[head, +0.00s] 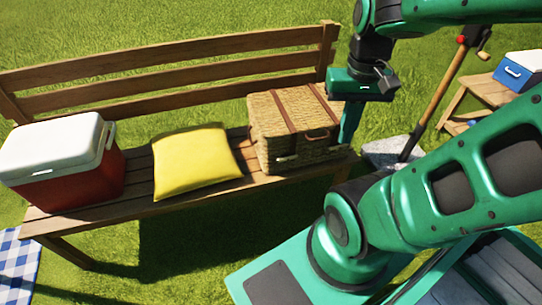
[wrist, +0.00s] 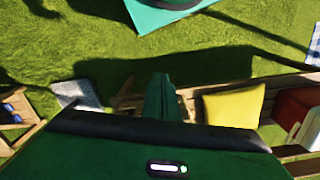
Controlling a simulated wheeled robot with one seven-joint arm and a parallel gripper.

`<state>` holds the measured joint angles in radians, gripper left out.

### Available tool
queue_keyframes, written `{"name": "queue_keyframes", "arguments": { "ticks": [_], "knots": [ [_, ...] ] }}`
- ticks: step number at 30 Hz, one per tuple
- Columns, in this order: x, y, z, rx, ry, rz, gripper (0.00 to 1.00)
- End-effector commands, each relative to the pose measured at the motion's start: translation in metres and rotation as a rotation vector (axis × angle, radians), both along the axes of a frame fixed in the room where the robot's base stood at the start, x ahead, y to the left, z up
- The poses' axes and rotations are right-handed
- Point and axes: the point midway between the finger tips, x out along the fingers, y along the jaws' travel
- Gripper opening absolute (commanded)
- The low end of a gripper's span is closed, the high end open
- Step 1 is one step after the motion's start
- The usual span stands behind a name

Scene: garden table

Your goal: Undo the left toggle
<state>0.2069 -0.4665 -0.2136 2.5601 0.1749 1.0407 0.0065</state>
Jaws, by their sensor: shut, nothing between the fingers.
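A wicker basket (head: 290,143) with brown straps and a small front handle stands, lid down, at the right end of the wooden bench (head: 140,205). Two small pale pieces low on its front look like toggles. The left toggle (head: 287,158) is small, and I cannot tell its exact position. My gripper (head: 347,138) points down at the basket's right end, its fingers shut and empty. I cannot tell whether it touches the basket. In the wrist view my gripper's fingers (wrist: 161,82) are together, and the basket does not show clearly.
A yellow cushion (head: 195,163) and a red cooler with a white lid (head: 75,178) stand left of the basket. A wooden-handled tool (head: 436,98) stands right of the bench, near a small table (head: 478,91) with a blue cooler (head: 514,73). Grass lies in front.

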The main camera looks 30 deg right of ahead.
Motion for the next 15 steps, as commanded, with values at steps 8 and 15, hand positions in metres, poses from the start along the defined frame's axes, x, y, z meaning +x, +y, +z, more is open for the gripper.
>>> {"name": "queue_keyframes", "arguments": {
  "ticks": [8, 15],
  "knots": [
    [0.000, 0.000, 0.000, 0.000, 0.000, -0.001, 0.00],
    [0.009, -0.007, 0.002, -0.012, -0.007, 0.014, 0.00]
  ]
}}
